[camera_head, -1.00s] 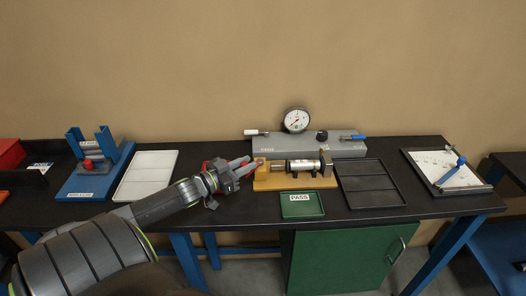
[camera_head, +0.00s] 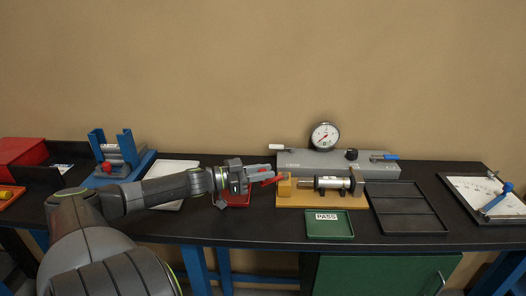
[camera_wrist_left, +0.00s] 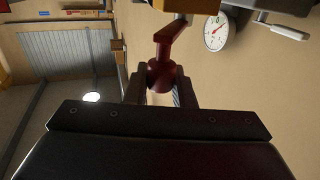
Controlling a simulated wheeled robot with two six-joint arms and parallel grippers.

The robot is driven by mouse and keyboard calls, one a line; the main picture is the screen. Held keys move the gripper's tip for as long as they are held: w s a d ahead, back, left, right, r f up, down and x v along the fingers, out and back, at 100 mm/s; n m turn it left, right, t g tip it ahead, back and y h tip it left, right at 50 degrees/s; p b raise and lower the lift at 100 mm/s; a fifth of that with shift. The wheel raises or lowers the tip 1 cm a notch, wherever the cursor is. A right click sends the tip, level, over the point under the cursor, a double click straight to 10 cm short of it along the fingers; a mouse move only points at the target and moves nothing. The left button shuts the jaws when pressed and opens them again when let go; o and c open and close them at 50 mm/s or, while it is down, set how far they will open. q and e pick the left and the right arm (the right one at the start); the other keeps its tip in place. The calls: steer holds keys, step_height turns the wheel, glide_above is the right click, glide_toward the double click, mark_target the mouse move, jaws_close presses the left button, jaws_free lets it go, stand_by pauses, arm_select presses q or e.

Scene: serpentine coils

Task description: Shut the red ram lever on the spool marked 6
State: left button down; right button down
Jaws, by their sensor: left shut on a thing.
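My left gripper (camera_head: 268,174) is at the left end of a tan fixture (camera_head: 325,202). It is shut on the red lever (camera_head: 273,179), which meets the fixture's yellowish end block (camera_head: 285,186). In the left wrist view, the lever's round dark-red knob (camera_wrist_left: 161,76) sits between the fingers, and its bent arm (camera_wrist_left: 170,38) runs up towards the block. A silver cylindrical spool (camera_head: 332,182) lies level on the fixture. I cannot read a 6 on it. My right gripper is not in view.
A grey gauge bench (camera_head: 310,160) with a dial (camera_head: 324,135) stands behind the fixture. A green PASS tray (camera_head: 330,228) lies in front and a black tray (camera_head: 408,222) to the right. A red tray (camera_head: 236,200) lies under my left wrist. A blue stand (camera_head: 130,146) is further left.

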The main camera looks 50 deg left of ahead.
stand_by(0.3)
arm_select(q)
steer(key=c, duration=1.2)
jaws_free()
steer(key=shift+w, duration=0.1)
steer(key=shift+c, duration=0.2)
steer(key=p+v, duration=0.3)
steer(key=v, duration=1.4)
steer(key=shift+a, duration=0.15)
